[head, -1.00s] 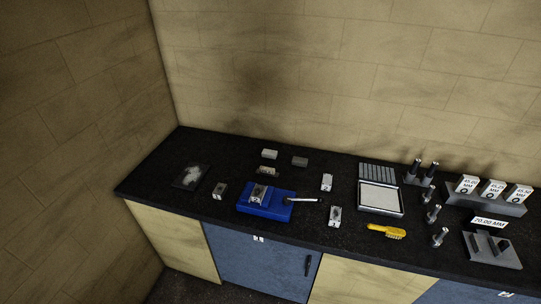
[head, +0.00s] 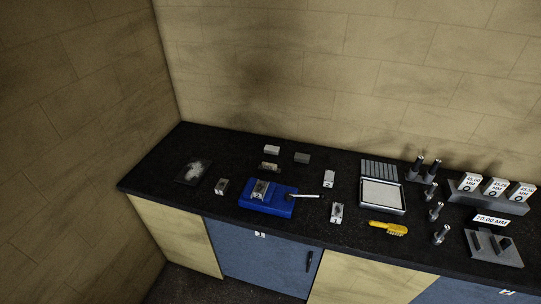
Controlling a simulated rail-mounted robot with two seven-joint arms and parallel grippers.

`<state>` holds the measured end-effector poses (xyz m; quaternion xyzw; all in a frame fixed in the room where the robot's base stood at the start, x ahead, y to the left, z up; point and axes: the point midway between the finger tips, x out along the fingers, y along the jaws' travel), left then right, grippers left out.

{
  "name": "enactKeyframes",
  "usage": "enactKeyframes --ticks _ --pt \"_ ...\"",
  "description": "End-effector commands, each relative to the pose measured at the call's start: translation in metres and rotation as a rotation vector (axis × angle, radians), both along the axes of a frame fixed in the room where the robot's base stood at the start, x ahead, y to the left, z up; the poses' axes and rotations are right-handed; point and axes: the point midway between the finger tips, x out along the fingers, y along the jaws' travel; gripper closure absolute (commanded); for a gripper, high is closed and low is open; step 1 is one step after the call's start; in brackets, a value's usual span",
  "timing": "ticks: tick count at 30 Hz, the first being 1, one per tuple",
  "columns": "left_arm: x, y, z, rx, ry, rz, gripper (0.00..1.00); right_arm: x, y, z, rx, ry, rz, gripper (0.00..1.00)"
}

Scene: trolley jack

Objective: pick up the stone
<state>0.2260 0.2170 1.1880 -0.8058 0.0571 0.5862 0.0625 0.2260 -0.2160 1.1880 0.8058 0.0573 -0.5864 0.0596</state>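I cannot tell for certain which object is the stone. A small plain dark grey block (head: 302,157) lies toward the back of the black worktop, and could be it. A pale block (head: 272,150) lies to its left, and a mottled block (head: 269,167) lies in front of the pale one. None of these is touched by a gripper. Neither of my grippers shows in the head view.
A blue vise-like fixture (head: 262,207) holding a block stands in front, its handle pointing right. A white-surfaced tray (head: 403,209), a yellow brush (head: 388,228), metal pins and labelled blocks (head: 495,187) fill the right. A dark plate (head: 193,172) lies left. The worktop (head: 150,175) is clear at far left.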

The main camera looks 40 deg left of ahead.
Motion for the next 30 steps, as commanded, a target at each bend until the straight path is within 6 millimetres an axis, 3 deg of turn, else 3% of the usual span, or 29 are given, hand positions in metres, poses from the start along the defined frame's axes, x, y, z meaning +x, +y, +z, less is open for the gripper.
enactKeyframes --ticks 13,30 --pt "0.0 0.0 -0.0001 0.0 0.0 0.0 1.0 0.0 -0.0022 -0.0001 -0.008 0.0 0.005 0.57" --pt "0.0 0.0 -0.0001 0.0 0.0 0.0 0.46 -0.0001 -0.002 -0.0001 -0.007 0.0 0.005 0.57"
